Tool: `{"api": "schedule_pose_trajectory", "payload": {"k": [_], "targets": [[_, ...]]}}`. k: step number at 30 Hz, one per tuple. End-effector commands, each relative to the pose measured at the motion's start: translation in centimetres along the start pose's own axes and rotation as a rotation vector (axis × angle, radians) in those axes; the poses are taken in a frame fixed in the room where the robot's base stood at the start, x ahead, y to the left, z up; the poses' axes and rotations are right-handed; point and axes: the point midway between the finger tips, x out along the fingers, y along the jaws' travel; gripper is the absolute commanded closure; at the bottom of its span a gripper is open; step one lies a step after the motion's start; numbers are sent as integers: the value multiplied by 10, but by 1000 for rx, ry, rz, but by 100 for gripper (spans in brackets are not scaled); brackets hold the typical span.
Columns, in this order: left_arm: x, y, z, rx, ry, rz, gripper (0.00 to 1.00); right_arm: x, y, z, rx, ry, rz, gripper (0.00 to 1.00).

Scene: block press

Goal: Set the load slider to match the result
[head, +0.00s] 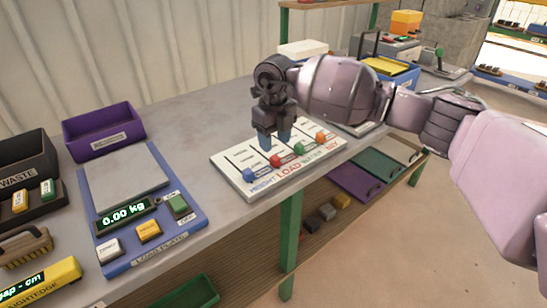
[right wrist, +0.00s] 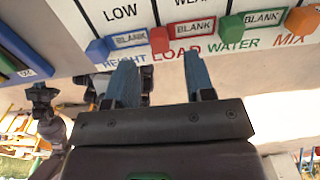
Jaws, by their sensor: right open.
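The slider board (head: 235,165) lies on the bench, marked HEIGHT, LOAD, WATER and MIX along its front edge. The red load slider knob (head: 276,161) has a BLANK label beside it; the knob also shows in the right wrist view (right wrist: 159,40), near the front end of its lane. My right gripper (head: 275,141) is open, with its fingers pointing down at the board. In the right wrist view its fingertips (right wrist: 159,62) appear on either side of the red knob, with nothing held. Whether they touch it I cannot tell. My left gripper is not in view.
A blue knob (head: 249,174), green knob (head: 299,148) and orange knob (head: 321,136) flank the red one. The load plate (head: 128,182) at left reads 0.00 kg and looks empty. Bare bench lies between plate and board.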

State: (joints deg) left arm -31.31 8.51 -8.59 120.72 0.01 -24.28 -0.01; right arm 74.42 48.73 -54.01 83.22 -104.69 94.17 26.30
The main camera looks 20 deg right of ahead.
Motion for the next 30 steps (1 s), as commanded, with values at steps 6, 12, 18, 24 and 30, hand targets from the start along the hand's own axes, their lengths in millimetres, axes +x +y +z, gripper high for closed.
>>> {"api": "schedule_pose_trajectory", "payload": {"k": [6, 12, 18, 24, 30], "targets": [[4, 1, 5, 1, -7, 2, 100, 38, 1, 0, -1, 4, 3, 51], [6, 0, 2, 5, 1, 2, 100, 54, 1, 0, -1, 0, 3, 51], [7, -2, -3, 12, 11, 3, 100, 57, 1, 0, -1, -1, 2, 51], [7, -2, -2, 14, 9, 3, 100, 57, 1, 0, -1, -1, 2, 54], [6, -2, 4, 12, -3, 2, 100, 57, 1, 0, -1, -1, 2, 85]]}}
